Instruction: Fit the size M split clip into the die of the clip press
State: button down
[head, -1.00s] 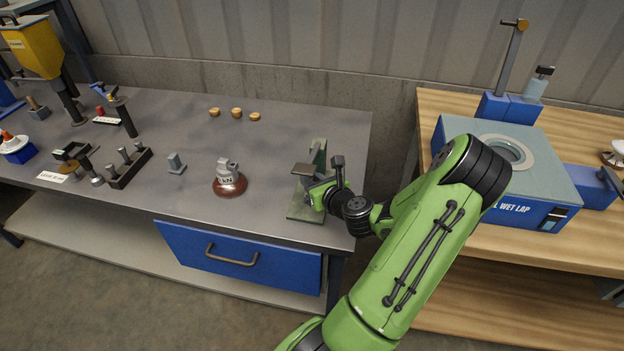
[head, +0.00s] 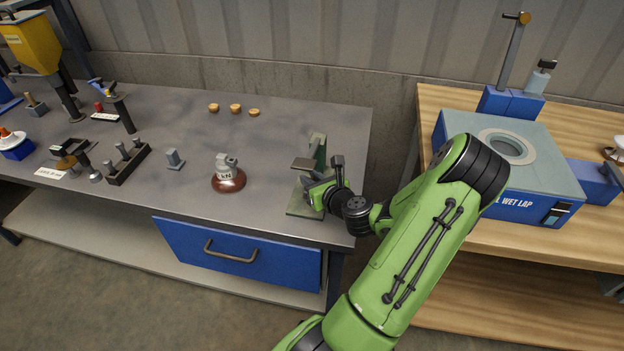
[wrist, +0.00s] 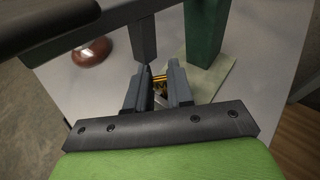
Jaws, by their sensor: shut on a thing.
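My gripper (wrist: 158,88) is shut on a small brass-coloured split clip (wrist: 159,80), which shows between the two dark fingers in the wrist view. In the head view my gripper (head: 318,190) is at the front of the clip press (head: 318,153), a green upright with a grey head on a pale green base plate. The press also shows in the wrist view as a dark green column (wrist: 203,30) just beyond the fingers. The clip is hidden in the head view. The die is hidden, so I cannot tell whether the clip touches it.
A brown insulator with a grey cap (head: 229,180) stands left of the press. Several small tan discs (head: 235,108) lie at the back of the grey bench (head: 290,120). A rack of pegs (head: 127,164) is further left. A wet lap machine (head: 525,180) stands on the wooden bench at right.

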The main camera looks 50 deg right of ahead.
jog(key=shift+f+b, duration=0.4)
jog(key=shift+f, duration=0.15)
jog(key=c, duration=0.9)
grip_release()
